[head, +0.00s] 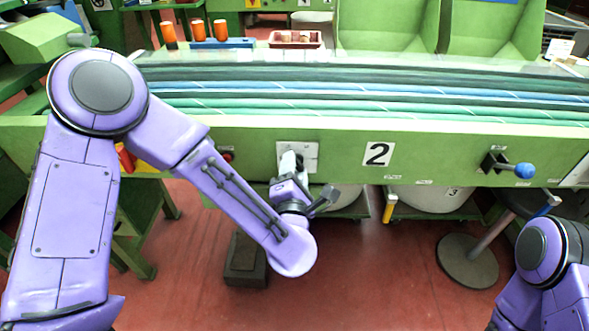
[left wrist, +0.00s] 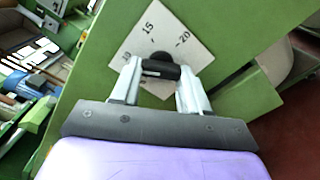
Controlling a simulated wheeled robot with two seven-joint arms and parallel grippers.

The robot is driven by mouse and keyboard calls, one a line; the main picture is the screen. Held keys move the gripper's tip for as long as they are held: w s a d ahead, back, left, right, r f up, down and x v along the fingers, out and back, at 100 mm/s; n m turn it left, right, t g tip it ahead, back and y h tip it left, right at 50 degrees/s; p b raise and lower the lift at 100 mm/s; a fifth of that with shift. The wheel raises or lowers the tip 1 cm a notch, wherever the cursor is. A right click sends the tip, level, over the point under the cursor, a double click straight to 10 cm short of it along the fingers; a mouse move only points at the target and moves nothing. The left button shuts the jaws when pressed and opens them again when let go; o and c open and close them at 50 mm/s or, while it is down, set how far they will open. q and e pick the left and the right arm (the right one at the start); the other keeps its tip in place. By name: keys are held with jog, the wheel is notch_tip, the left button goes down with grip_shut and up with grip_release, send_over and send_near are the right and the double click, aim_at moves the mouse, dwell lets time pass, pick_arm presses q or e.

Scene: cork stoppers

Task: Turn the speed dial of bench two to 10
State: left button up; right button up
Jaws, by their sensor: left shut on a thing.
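The speed dial is a black knob (left wrist: 160,70) on a white plate (left wrist: 186,41) printed with 15, 20 and a partly hidden number at the left that looks like 10. My right gripper is out of view.
A red button (head: 227,156) is left of the plate. A lever with a blue ball (head: 525,170) sticks out at the right. A round stand (head: 467,262) and a dark block (head: 245,262) are on the red floor. Orange spools (head: 198,29) stand behind the belts.

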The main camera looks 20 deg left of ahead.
pick_arm(q)
jog(key=o, duration=1.1)
jog(key=shift+c, duration=0.2)
jog(key=v, duration=1)
jog(key=shift+s, duration=0.3)
